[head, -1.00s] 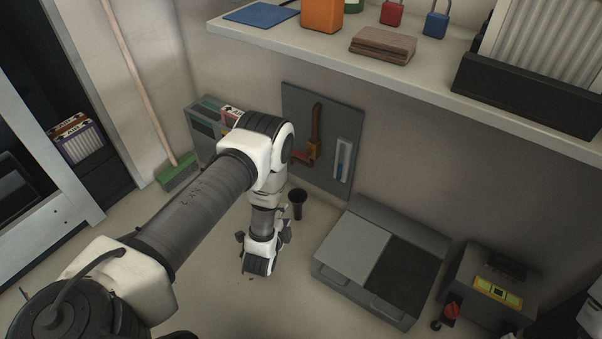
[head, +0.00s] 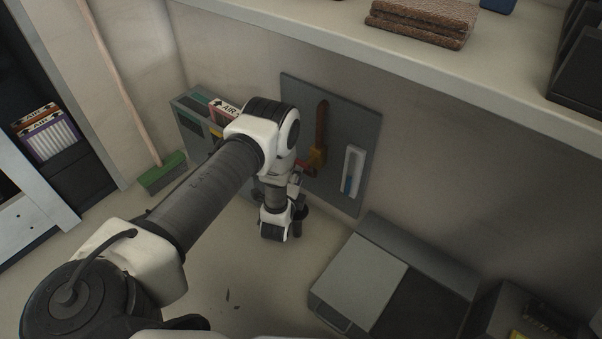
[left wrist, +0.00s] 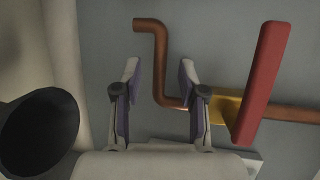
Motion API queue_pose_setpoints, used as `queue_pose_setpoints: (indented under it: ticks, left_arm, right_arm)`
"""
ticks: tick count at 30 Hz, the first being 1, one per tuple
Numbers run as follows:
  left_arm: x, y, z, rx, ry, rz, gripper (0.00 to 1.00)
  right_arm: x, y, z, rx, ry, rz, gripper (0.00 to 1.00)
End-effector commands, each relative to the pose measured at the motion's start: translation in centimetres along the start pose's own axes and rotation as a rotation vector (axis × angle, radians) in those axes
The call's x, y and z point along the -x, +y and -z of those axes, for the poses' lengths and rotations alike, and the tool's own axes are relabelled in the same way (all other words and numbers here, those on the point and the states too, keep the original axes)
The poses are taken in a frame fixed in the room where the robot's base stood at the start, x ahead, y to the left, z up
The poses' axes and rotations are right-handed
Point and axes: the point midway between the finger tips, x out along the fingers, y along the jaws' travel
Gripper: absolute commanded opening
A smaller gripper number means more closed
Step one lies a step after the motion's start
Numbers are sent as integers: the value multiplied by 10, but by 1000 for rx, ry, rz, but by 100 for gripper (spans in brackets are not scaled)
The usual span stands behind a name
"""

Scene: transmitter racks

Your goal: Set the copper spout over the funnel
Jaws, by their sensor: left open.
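A copper pipe (head: 322,115) with a brass valve (head: 317,156) and a red handle (left wrist: 263,82) is mounted on a grey wall panel. In the left wrist view its bent copper spout (left wrist: 160,60) appears between the two fingers of my left gripper (left wrist: 158,72), which is open. I cannot tell whether the spout is between the fingers or beyond them. In the head view my left gripper (head: 297,184) is beside the panel, partly hidden by its wrist. The black funnel (head: 299,221) stands below the spout area, close to my wrist; in the wrist view the funnel (left wrist: 38,132) is at left.
A white gauge (head: 353,170) is on the panel. A grey box (head: 360,280) stands at the lower right, and a grey-green case (head: 190,122) stands left of the panel. A shelf (head: 480,95) overhangs above. A broom (head: 163,172) leans at the left.

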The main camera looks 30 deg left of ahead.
Motion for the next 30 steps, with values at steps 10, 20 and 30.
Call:
queue_pose_setpoints:
  ticks: [10, 20, 30]
  left_arm:
    - [-31, 0, 0, 0, 0, 0, 41]
    - [-31, 0, 0, 0, 0, -1, 0]
    - [-29, 0, 1, 5, -25, -3, 0]
  right_arm:
    - [-18, 0, 2, -4, 4, 0, 40]
    - [-17, 0, 2, -4, 4, 0, 40]
    - [-16, 0, 1, -4, 4, 0, 40]
